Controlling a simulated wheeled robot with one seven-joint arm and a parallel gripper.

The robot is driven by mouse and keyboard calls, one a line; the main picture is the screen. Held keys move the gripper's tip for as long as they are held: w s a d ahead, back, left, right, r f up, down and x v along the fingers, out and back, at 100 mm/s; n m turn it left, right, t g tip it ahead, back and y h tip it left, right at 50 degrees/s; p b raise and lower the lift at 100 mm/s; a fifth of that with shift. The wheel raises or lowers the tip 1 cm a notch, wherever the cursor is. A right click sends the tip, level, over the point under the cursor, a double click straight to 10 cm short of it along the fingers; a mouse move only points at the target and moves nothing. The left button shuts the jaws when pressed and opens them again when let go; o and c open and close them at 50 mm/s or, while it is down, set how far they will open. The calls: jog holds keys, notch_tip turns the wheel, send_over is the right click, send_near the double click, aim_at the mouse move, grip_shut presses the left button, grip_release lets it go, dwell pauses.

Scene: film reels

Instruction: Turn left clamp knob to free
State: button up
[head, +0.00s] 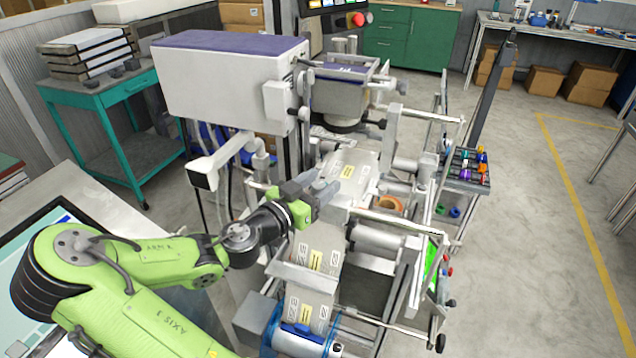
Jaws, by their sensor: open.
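Small black knobs (350,246) sit at the left end of a grey roller (378,237), to the right of and below my gripper. I cannot tell which knob is the left clamp knob, or how it is turned.
A large white housing with a purple top (230,42) stands behind my arm. A blue-ended roller (300,338) lies at the front. A rack of colourful items (468,168) is at the right. A green cart (95,95) stands at the left.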

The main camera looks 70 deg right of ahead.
jog(key=c, duration=0.9)
